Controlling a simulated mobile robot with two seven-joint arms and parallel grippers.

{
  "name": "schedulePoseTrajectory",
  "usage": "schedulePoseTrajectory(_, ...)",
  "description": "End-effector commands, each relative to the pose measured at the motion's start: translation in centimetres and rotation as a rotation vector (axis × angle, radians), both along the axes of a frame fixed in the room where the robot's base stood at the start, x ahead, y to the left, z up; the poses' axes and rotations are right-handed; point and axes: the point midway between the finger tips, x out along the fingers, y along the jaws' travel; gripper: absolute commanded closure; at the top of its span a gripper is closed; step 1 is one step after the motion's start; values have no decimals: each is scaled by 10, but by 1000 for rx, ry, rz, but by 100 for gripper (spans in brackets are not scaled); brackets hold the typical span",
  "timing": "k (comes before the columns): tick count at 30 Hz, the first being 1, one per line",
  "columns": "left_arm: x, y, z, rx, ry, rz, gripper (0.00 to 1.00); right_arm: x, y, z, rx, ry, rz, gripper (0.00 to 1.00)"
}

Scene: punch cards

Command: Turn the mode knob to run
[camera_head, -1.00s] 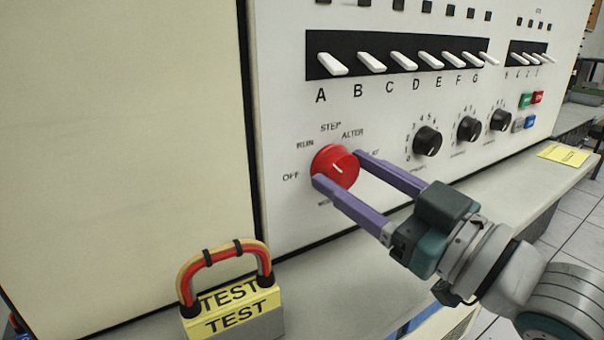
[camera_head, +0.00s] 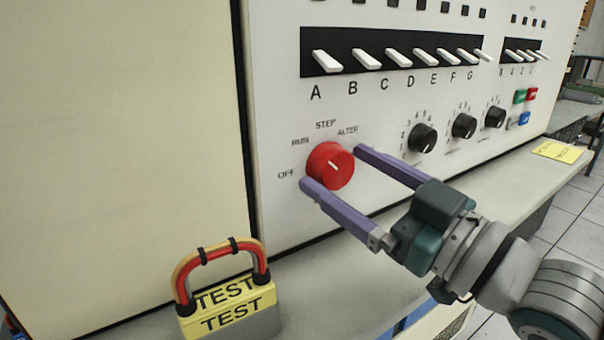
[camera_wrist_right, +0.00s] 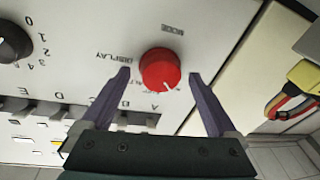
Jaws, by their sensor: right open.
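The red mode knob (camera_head: 343,167) sits low on the white panel, with OFF, RUN, STEP and ALTER printed around it. A short white mark shows on its face; I cannot tell exactly which label it points to. My right gripper (camera_head: 332,167) is open, one finger on each side of the knob. In the right wrist view, the knob (camera_wrist_right: 158,66) stands between the two purple fingers with a gap on both sides. My left gripper is not in view.
White toggle switches (camera_head: 370,60) run above the knob. Several black dials (camera_head: 423,138) stand to its right. A yellow note (camera_head: 560,151) lies on the ledge at right.

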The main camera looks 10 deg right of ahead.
Motion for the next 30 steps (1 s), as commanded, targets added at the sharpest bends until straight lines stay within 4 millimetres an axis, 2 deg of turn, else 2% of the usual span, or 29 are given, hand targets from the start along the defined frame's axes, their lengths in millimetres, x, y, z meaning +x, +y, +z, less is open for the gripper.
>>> schedulePoseTrajectory(5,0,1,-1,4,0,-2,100,-17,-9,-5,-2,4,-1,6)
schedulePoseTrajectory(12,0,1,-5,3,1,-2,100,-58,-31,-12,-2,6,0,6)
schedulePoseTrajectory(18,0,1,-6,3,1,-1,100,-81,-43,-15,-2,4,0,6)
schedulePoseTrajectory(30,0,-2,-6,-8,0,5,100,-86,-46,-14,0,0,0,6)
